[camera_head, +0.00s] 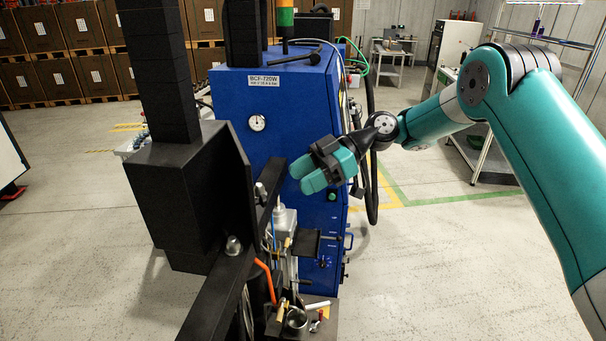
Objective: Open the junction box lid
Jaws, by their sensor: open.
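My gripper (328,172) has teal fingertips and points down and to the left, in front of the blue cabinet's face. It is open, and I see nothing between its fingers. A small light-grey box (285,222) sits below and left of my gripper, partly hidden by the dark bar of the frame. It may be the junction box, but I cannot tell for sure. Its lid cannot be made out clearly. My gripper appears apart from it.
The blue cabinet (235,105) carries a gauge and a label. A dark shelf below holds a metal cup (296,319) and small tools, with an orange handle (265,280) nearby. A black hose (372,195) hangs right of my gripper.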

